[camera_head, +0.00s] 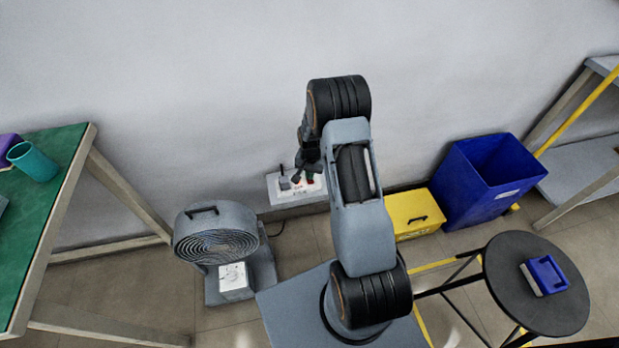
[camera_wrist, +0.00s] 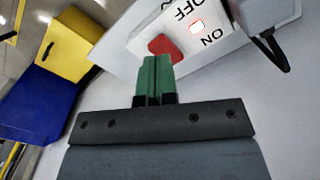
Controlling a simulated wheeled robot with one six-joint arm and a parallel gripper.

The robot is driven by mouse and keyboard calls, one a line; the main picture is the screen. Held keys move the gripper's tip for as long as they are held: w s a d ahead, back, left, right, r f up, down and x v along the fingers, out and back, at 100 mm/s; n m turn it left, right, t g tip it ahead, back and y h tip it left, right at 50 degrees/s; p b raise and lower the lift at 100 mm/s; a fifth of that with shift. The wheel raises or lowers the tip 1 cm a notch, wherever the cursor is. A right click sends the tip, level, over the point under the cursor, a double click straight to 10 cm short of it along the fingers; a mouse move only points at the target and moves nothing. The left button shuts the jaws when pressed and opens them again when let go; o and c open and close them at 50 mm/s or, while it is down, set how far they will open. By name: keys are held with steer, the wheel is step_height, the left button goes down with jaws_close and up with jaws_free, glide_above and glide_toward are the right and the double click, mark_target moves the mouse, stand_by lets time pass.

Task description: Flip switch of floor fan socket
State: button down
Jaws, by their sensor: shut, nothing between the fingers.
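The floor fan socket is a grey wall box (camera_head: 290,198) with a white face. Its white panel (camera_wrist: 217,48) fills the upper part of the wrist view, with upside-down OFF and ON lettering. A red switch (camera_wrist: 162,46) sits on this panel, and a small bright red-edged patch (camera_wrist: 197,27) lies between the words. My gripper (camera_head: 304,173) is in front of the socket in the head view. In the wrist view its green fingers (camera_wrist: 153,62) are together and empty, with their tips right by the red switch. I cannot tell whether they touch it. The switch's tilt is unclear.
The grey floor fan (camera_head: 215,243) stands left of the socket. A yellow box (camera_head: 413,213) and blue bin (camera_head: 490,180) stand right. A round stool (camera_head: 507,272) and green-topped table (camera_head: 62,185) flank the area.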

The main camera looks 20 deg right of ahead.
steer(key=shift+f+b, duration=0.95)
steer(key=shift+f, duration=0.35)
stand_by(0.5)
steer(key=shift+r, duration=0.1)
steer(key=shift+r+p, duration=2.45)
steer(key=shift+r, duration=0.95)
